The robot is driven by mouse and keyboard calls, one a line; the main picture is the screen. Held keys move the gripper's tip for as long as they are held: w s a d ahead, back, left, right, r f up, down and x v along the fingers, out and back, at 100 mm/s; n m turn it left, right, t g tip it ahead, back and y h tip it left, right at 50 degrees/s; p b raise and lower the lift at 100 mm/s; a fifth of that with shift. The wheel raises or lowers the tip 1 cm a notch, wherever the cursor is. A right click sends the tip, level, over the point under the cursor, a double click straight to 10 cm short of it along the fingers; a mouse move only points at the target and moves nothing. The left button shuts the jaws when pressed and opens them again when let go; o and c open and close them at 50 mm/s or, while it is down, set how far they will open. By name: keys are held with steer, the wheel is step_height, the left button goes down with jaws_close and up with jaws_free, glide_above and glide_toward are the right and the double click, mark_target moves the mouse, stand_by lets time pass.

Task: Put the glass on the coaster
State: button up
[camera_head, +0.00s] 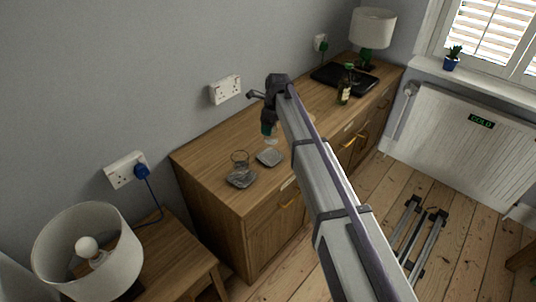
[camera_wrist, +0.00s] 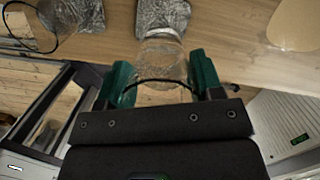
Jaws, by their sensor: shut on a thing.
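My gripper (camera_head: 269,130) is above the front part of the wooden sideboard. In the wrist view its green fingers (camera_wrist: 160,80) are shut on a clear glass (camera_wrist: 162,52). In the head view the held glass (camera_head: 271,140) is small and partly hidden by my gripper and arm. A grey square coaster (camera_head: 269,158) lies just below it; it also shows beyond the glass in the wrist view (camera_wrist: 163,17). A second grey coaster (camera_head: 241,179) lies nearer the left end, with another clear glass (camera_head: 240,160) standing on it. I cannot tell whether the held glass touches anything.
A tan rounded flat thing (camera_wrist: 295,25) lies on the sideboard (camera_head: 215,150), right in the wrist view. Further along are a dark bottle (camera_head: 345,87), a black laptop-like object (camera_head: 345,77) and a lamp (camera_head: 372,28). Wall sockets (camera_head: 226,89) are behind.

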mark_target(270, 142)
steer(key=shift+a+f+b, duration=0.1)
steer(key=shift+f+b, duration=3.2)
steer(key=shift+f, duration=0.9)
steer(key=o, duration=1.1)
steer(key=shift+r, duration=0.1)
steer(key=shift+o, duration=0.2)
step_height(270, 142, up, 13)
steer(key=d+p, duration=0.2)
steer(key=p, duration=1.1)
steer(key=s+d+n, duration=0.7)
steer(key=s, duration=0.4)
steer(key=s+d+n+h, duration=0.1)
steer(key=s+d+n, duration=0.6)
steer(key=s, duration=0.4)
steer(key=s+d+f+n, duration=0.1)
steer(key=s+d+n, duration=0.6)
steer(key=s, duration=0.5)
steer(key=shift+n+g+h+b, duration=0.3)
steer(key=shift+h, duration=0.1)
steer(key=shift+d, duration=0.1)
